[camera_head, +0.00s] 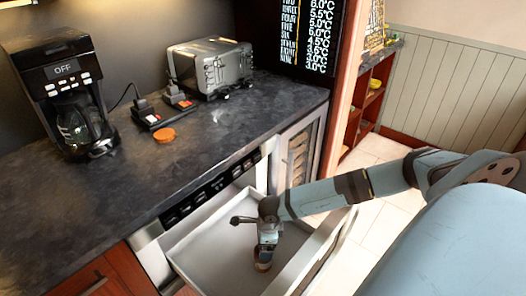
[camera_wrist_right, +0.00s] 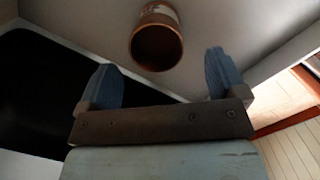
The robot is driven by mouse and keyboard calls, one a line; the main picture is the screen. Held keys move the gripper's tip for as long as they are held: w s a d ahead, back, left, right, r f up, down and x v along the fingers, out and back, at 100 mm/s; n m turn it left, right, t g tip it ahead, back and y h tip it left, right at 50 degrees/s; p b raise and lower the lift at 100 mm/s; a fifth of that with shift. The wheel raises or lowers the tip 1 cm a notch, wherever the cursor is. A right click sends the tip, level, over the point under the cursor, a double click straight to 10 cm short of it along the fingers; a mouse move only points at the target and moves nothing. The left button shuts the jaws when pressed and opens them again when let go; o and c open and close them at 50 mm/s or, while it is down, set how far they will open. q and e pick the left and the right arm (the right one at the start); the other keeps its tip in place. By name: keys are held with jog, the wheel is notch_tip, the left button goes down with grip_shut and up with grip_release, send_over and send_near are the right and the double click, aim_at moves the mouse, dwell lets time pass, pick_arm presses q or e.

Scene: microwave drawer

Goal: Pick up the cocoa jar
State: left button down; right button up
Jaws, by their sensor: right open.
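The cocoa jar (camera_wrist_right: 157,40) is a small brown cylinder with a pale label. It sits inside the open, pale drawer (camera_head: 205,245), and its dark open mouth faces the right wrist camera. In the head view the jar (camera_head: 263,266) shows just below my right gripper (camera_head: 266,246), which partly hides it. In the wrist view the two blue fingers of my right gripper (camera_wrist_right: 160,64) are spread wide, with the jar ahead of the gap between them. The jar is not gripped. My left gripper is not in view.
A dark counter (camera_head: 95,195) above the drawer holds a coffee maker (camera_head: 65,85), a toaster (camera_head: 212,65), small dark devices (camera_head: 150,115) and an orange round lid (camera_head: 164,135). The drawer's walls stand around the jar. A shelf (camera_head: 370,95) and open floor lie to the right.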

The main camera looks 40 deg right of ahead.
jog(key=f, duration=0.6)
jog(key=shift+a+f, duration=0.35)
jog(key=c, duration=1.2)
jog(key=shift+r, duration=0.1)
